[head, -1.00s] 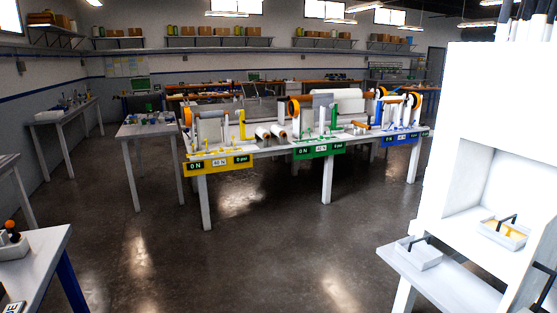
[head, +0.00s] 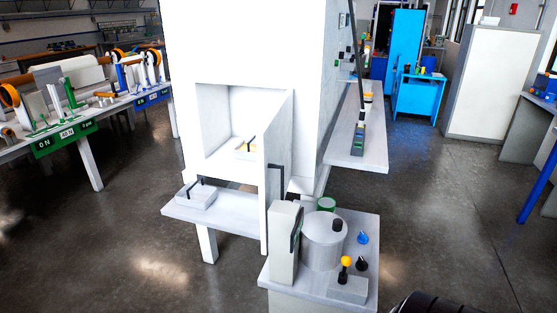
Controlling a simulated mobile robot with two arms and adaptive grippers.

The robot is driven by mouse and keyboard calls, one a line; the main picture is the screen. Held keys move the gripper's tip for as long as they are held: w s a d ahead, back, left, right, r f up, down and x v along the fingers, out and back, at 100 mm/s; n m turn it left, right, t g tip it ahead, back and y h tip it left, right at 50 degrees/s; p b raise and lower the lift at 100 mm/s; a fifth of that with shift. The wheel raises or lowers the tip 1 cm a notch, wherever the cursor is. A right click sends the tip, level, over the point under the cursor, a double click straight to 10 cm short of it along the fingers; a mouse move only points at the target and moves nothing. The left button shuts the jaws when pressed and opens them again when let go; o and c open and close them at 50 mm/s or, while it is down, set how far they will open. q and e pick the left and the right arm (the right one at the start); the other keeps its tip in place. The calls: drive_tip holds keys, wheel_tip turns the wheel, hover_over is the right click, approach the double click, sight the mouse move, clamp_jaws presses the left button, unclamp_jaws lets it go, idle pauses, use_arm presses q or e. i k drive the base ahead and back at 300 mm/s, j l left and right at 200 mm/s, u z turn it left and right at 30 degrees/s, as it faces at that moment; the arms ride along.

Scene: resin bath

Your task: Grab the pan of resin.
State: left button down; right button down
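Neither gripper shows in the head view. A dark rounded part at the bottom right edge seems to be mine.
A small bench (head: 318,281) with a grey cylinder (head: 324,246), knobs and a yellow-topped lever stands right of the door. A side shelf (head: 358,140) runs along the cabinet. Floor is clear at the front left and right.

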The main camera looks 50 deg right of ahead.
sight(253, 146)
drive_tip(key=z, duration=1.45)
drive_tip(key=i+j+z, duration=0.1)
drive_tip(key=j, duration=0.25)
drive_tip(key=i+j, duration=0.1)
drive_tip(key=j, duration=0.3)
drive_tip(key=i+j+z, duration=0.15)
drive_tip(key=j, duration=0.2)
drive_tip(key=i+j, duration=0.15)
